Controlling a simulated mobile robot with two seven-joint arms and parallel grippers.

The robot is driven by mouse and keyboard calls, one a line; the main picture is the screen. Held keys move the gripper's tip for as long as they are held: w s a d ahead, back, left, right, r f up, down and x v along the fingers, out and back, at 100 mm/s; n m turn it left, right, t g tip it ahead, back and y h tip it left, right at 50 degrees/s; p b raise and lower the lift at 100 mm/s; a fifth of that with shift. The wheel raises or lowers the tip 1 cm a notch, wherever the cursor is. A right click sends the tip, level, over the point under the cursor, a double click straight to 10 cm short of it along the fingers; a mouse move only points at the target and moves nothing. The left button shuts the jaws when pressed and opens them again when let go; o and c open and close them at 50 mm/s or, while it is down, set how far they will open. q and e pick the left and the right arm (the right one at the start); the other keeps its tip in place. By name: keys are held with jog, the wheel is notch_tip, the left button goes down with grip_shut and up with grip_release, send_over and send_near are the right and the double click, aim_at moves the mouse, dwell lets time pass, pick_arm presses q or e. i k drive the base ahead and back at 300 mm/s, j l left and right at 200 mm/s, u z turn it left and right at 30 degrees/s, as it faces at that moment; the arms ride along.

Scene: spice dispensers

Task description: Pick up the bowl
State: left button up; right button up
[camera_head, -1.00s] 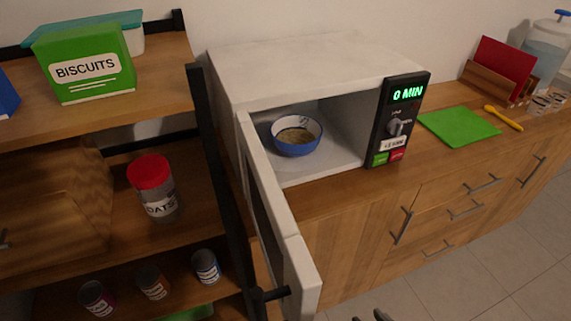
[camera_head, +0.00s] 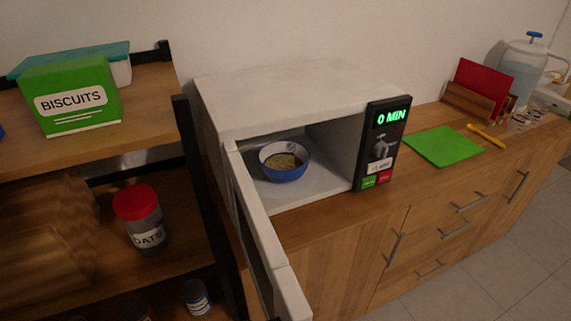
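The blue bowl (camera_head: 284,172) sits upright inside the open white microwave (camera_head: 290,95), on its floor. It holds something yellowish-brown. The microwave door (camera_head: 262,235) stands swung open toward me on the left side of the opening. The display reads 0 MIN. Neither of my grippers shows in the head view.
A shelf on the left holds a green biscuits box (camera_head: 70,95) and a red-lidded oats jar (camera_head: 139,220). On the wooden counter to the right lie a green board (camera_head: 444,146) and a yellow utensil (camera_head: 487,136). Counter front of the microwave is clear.

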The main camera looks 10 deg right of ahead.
aim_at(282, 162)
jog(key=k+l, duration=0.4)
jog(key=l, duration=0.2)
jog(key=i+l, duration=0.1)
jog(key=l, duration=0.6)
jog(key=i+l, duration=0.8)
jog(key=l, duration=0.2)
